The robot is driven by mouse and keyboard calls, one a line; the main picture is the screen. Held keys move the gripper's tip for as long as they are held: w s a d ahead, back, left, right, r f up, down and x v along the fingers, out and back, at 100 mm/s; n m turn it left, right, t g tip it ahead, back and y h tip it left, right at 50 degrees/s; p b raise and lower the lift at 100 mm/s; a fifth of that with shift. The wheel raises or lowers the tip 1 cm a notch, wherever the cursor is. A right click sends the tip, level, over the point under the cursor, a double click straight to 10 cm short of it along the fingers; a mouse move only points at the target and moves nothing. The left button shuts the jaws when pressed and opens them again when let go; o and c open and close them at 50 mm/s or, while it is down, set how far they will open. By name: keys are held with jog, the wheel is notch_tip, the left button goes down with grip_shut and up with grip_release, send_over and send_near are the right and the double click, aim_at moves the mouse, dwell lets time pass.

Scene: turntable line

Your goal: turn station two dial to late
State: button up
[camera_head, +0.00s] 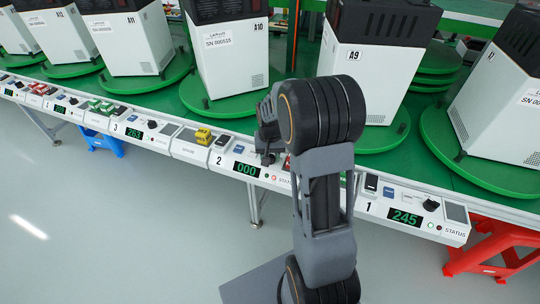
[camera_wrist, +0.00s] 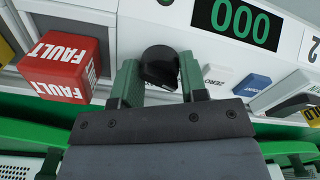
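The station two dial (camera_wrist: 159,67) is a black knob in the middle of the wrist view, on a white panel with a green 000 display (camera_wrist: 246,20). My gripper (camera_wrist: 160,75) has its two green fingers on either side of the knob, seemingly touching it. The knob's position marks, including any "late" label, are hidden or not readable. In the head view, the station two panel shows its 000 display (camera_head: 246,169), and my gripper (camera_head: 266,152) is down at the panel just right of it, partly hidden by my arm.
A red FAULT block (camera_wrist: 67,68) stands close to my left finger. A blue button (camera_wrist: 252,84) lies right of the fingers. Station one's display (camera_head: 404,218) reads 245. White machine A9 (camera_head: 362,78) stands on a green turntable behind the panel. A yellow block (camera_head: 203,136) lies farther left.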

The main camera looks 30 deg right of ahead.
jog(key=c, duration=0.4)
jog(key=shift+o, duration=0.2)
